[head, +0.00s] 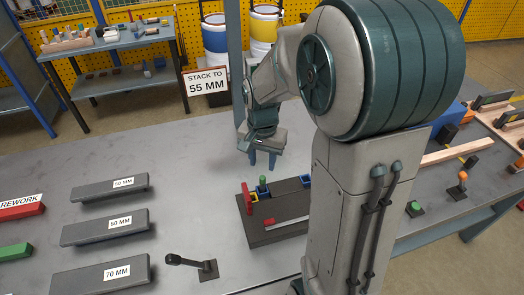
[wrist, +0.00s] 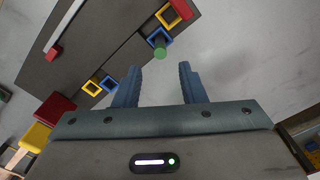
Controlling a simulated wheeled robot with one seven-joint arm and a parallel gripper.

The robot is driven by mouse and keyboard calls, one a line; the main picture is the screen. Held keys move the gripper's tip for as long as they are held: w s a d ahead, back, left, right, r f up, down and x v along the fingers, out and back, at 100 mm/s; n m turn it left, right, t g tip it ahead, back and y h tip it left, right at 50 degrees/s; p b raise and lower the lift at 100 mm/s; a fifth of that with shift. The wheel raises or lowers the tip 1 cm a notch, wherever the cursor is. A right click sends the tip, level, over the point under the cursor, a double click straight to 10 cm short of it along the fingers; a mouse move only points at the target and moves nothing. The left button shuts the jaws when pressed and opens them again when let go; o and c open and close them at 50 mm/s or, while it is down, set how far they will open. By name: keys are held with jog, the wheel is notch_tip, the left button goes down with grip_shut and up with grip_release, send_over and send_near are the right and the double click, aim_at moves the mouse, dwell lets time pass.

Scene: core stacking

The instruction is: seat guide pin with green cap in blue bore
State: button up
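The green cap (head: 263,180) of the guide pin shows just below my gripper (head: 262,160) in the head view. In the wrist view the green cap (wrist: 160,47) overlaps the square blue bore (wrist: 152,38), and the pin stands at or in that bore. How deep it sits cannot be told. My gripper (wrist: 158,88) is open, with its two blue fingers apart and nothing between them. The cap lies beyond the fingertips, apart from them. The dark fixture board (head: 272,236) lies on the table under the bores.
A yellow bore (wrist: 91,88) and a second blue bore (wrist: 110,83) sit on the same board. A red bar (head: 249,203) and a grey bar with a red end (head: 269,223) are close by.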

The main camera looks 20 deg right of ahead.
jog(key=s+r+n+t, duration=0.3)
jog(key=s+r+n, duration=0.4)
jog(key=s, duration=0.7)
jog(key=shift+r, duration=0.45)
jog(key=shift+a, duration=0.15)
